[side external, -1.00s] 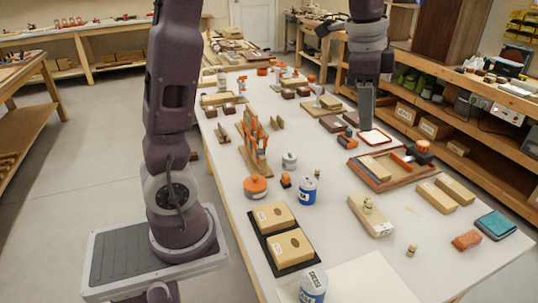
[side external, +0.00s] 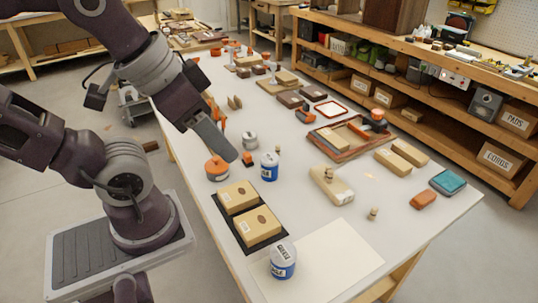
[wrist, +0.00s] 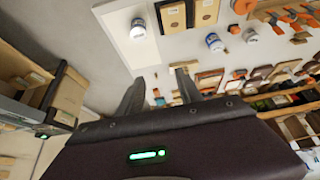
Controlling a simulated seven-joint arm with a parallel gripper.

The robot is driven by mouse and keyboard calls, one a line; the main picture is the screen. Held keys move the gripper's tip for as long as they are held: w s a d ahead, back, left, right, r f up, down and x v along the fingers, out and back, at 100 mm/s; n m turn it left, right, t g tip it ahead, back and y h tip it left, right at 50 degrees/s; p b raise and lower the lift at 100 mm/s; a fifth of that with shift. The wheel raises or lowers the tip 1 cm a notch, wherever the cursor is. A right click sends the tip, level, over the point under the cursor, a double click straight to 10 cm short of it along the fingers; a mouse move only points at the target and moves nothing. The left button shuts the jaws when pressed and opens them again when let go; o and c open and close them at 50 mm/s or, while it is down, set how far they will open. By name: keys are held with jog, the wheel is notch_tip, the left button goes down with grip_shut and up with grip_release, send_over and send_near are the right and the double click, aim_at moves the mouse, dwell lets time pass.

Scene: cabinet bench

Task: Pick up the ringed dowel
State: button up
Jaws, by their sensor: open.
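Several small wooden dowels show in the side view: one stands alone (side external: 373,213) near the front right of the white table, one stands (side external: 278,150) behind a blue-and-white can, and one is on a pale wooden block (side external: 341,194). They are too small to tell which carries a ring. My gripper (side external: 226,150) is above the table's left part, tilted down to the right, near the orange-lidded tin and apart from the dowels. In the wrist view my gripper (wrist: 160,88) has its two fingers spread with nothing between them.
A black tray (side external: 240,246) holds two tan boxes. Blue-and-white cans (side external: 282,262) and an orange-lidded tin (side external: 217,170) stand nearby. A framed wooden tray (side external: 335,155) lies behind the block. An orange block (side external: 424,201) and a teal block (side external: 448,182) lie at right.

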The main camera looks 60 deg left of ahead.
jog(key=w+a+n+g+h, duration=0.1)
jog(key=w+a+n, duration=0.25)
jog(key=w, duration=0.55)
jog(key=w+a+n+g+h, duration=0.1)
jog(key=w+a+n, duration=0.3)
jog(key=w, duration=0.5)
jog(key=n+g+y, duration=0.2)
jog(key=n+g, duration=0.2)
jog(key=n, duration=0.7)
send_over(278, 145)
jog(key=d, duration=0.1)
notch_tip(278, 145, down, 27)
jog(key=f, duration=0.3)
jog(key=a+f, duration=0.1)
jog(key=f, duration=0.2)
jog(key=shift+a+f, duration=0.15)
jog(key=shift+f, duration=0.2)
grip_shut()
